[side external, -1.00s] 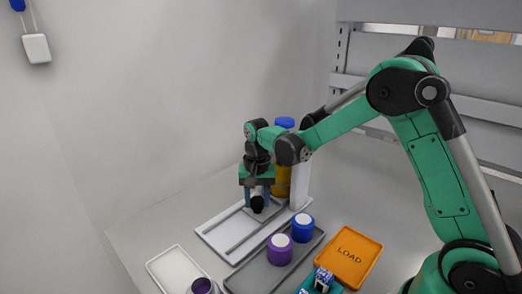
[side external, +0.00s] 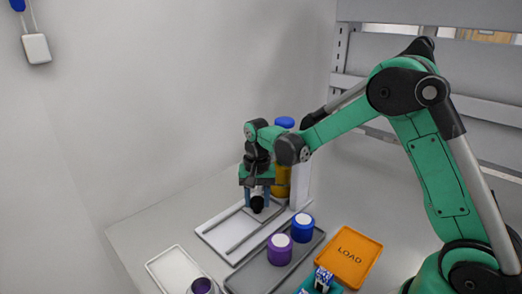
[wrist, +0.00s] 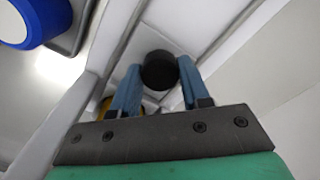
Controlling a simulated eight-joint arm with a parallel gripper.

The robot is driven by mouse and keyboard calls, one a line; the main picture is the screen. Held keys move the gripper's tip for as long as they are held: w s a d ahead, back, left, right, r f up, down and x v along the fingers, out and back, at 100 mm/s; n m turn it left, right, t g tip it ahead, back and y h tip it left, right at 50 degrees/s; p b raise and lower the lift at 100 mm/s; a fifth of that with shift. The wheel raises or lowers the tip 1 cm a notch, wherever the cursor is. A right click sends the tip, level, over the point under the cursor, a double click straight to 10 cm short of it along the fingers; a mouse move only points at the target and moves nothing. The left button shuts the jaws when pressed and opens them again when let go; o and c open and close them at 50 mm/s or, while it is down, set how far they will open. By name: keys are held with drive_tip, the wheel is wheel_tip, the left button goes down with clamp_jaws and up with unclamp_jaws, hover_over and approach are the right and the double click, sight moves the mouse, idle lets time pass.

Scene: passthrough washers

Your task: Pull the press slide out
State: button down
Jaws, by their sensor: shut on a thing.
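The press slide (side external: 272,212) is a grey plate on two rails of a white base (side external: 218,236), at the rails' back end by a white upright. Its black knob (side external: 257,204) stands at the slide's front. My gripper (side external: 257,198) points down over the slide, its blue fingers shut on the black knob. In the wrist view the round black knob (wrist: 160,70) sits between the two fingertips (wrist: 157,80). Part of the slide is hidden behind the fingers and knob.
A yellow cylinder with a blue top (side external: 284,123) stands behind. A grey tray (side external: 250,284) holds a purple (side external: 279,250) and a blue container (side external: 302,228). An orange LOAD tray (side external: 349,256) lies right, a white tray (side external: 175,270) front left. The rails' front stretch is clear.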

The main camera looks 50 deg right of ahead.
drive_tip(key=a, duration=1.1)
drive_tip(key=shift+a, duration=0.3)
drive_tip(key=shift+c, duration=2.1)
unclamp_jaws()
drive_tip(key=shift+r, duration=2.85)
